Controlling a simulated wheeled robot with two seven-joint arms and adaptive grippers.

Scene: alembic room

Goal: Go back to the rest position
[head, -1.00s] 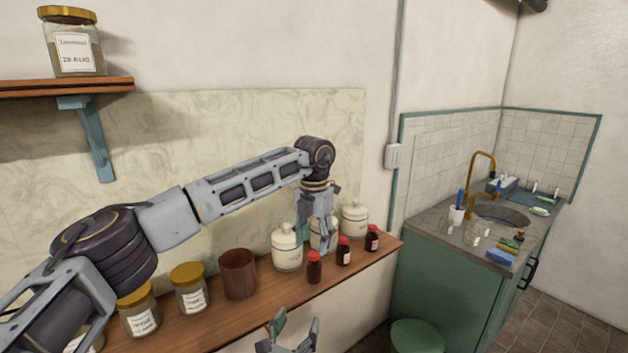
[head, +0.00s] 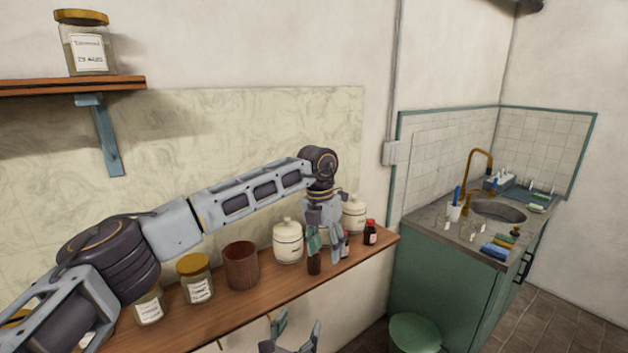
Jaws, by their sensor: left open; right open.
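My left gripper (head: 324,240) hangs fingers down over the right part of the wooden shelf (head: 190,325), open. It is in front of the white lidded jars and the small dark bottles, and hides one jar and parts of two bottles. I cannot tell whether its fingers touch the bottles. My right gripper (head: 294,335) is open and empty at the bottom edge of the view, below and in front of the shelf's edge.
On the shelf are a brown cup (head: 241,266), a white jar (head: 288,242), a yellow-lidded jar (head: 195,279) and a red-capped bottle (head: 370,232). A green counter with a sink (head: 498,211) stands right, near a green round-topped object (head: 415,333).

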